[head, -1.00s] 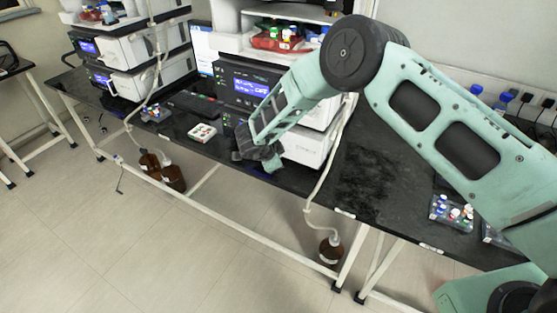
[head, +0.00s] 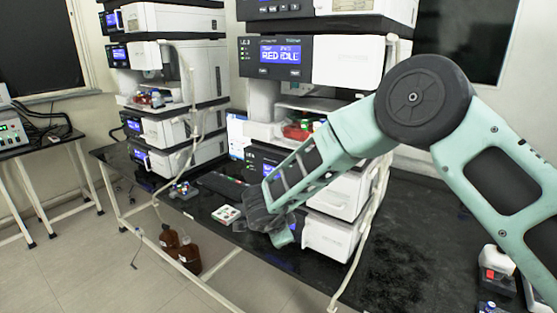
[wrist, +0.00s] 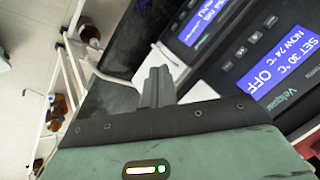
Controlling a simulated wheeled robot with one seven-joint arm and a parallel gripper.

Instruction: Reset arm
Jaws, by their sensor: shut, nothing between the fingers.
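My green arm reaches from the right of the head view towards the middle stack of instruments. My gripper (head: 284,238) is at its end, low in front of the stack and over the black bench, partly hidden by the wrist. In the wrist view my gripper's two grey fingers (wrist: 157,82) are together, with nothing between them. They point towards the bench and the white front of a unit, beside a lit blue display (wrist: 283,80).
The middle stack (head: 313,60) shows a blue display reading RED IDLE. Another stack (head: 165,75) stands to the left. A small white tray (head: 226,214) lies on the black bench (head: 395,255). Brown bottles (head: 188,254) stand below the bench. Vials are at the right (head: 487,306).

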